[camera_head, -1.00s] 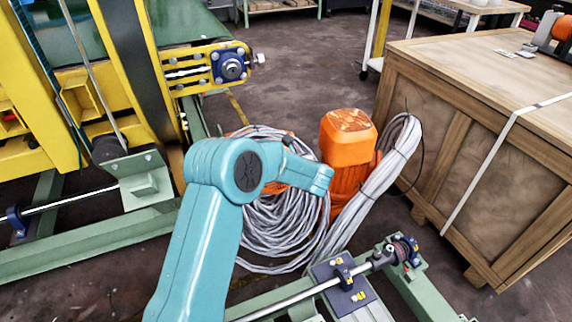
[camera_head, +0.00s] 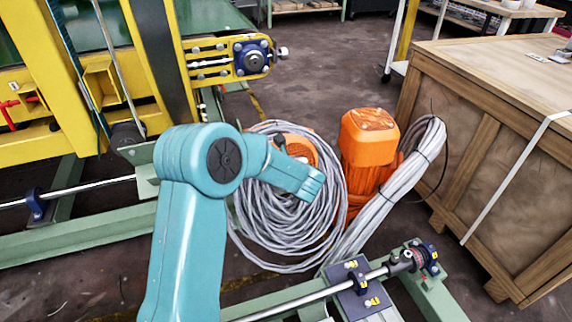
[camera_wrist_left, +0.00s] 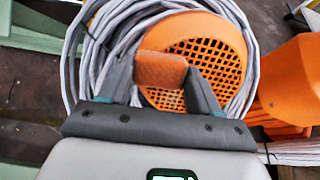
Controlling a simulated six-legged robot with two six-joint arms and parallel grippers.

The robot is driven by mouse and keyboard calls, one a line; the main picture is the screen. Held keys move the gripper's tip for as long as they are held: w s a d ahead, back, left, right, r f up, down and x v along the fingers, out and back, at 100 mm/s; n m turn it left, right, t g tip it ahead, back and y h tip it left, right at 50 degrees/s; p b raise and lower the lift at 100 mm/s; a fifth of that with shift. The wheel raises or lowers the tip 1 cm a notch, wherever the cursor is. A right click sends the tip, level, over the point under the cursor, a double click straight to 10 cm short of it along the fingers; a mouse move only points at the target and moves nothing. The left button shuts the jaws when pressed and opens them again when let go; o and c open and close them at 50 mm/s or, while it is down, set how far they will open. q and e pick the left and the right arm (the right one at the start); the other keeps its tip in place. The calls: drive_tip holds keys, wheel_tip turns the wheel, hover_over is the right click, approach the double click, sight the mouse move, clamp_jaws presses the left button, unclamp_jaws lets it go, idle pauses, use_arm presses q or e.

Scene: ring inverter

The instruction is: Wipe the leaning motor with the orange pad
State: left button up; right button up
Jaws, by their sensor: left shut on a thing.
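In the left wrist view my left gripper (camera_wrist_left: 160,84) is shut on the orange pad (camera_wrist_left: 160,70). The pad is in front of the round grille of an orange motor (camera_wrist_left: 212,55); I cannot tell whether they touch. This motor sits tilted inside a grey cable coil, its grille facing the wrist camera. In the head view it shows partly (camera_head: 300,148) behind my left arm, which hides most of it and the pad. A second orange motor (camera_head: 366,150) stands to its right, nearly upright. It shows at the right edge of the wrist view (camera_wrist_left: 288,85). My right gripper is out of view.
The grey cable coil (camera_head: 262,220) surrounds the grilled motor, and a cable bundle (camera_head: 395,195) leans against the second motor. A wooden crate (camera_head: 482,140) stands at right. A green frame with a steel shaft (camera_head: 310,300) crosses the front. Yellow machinery (camera_head: 80,85) is at left.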

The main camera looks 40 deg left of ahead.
use_arm(q)
drive_tip(key=p+v, duration=0.1)
drive_tip(key=v, duration=0.5)
idle(0.4)
drive_tip(key=shift+r, duration=0.1)
drive_tip(key=p+v, duration=0.1)
drive_tip(key=v, duration=0.2)
idle(0.3)
idle(0.6)
